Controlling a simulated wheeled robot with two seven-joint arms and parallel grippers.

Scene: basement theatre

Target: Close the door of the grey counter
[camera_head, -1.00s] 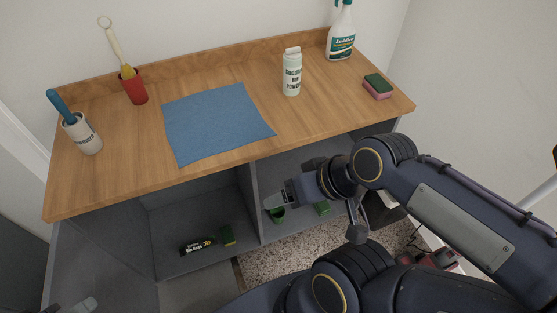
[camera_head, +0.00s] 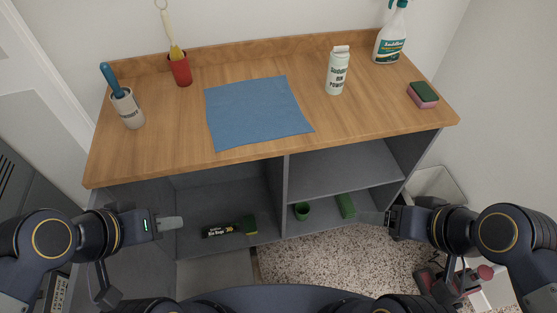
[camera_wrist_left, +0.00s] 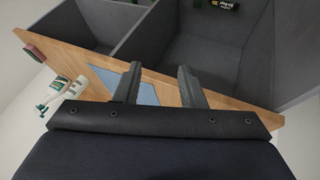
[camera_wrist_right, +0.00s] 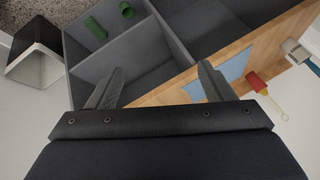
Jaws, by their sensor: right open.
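The grey counter (camera_head: 284,196) has a wooden top and open compartments in its front. Its grey door (camera_head: 145,262) stands swung out at the left end, partly hidden behind my left arm. My left gripper (camera_head: 172,223) is in front of the left compartment, close to the door, with nothing between its fingers; its spread fingers show in the left wrist view (camera_wrist_left: 158,85). I cannot tell whether it touches the door. My right gripper (camera_head: 385,217) is open and empty in front of the right compartment's right end; its fingers also show apart in the right wrist view (camera_wrist_right: 160,88).
A black box (camera_head: 218,231) and a sponge lie in the left compartment; a green cup (camera_head: 302,211) and a green item (camera_head: 346,205) are on the right. A blue cloth (camera_head: 257,112), bottles and holders stand on top. A bin (camera_head: 440,186) is at right.

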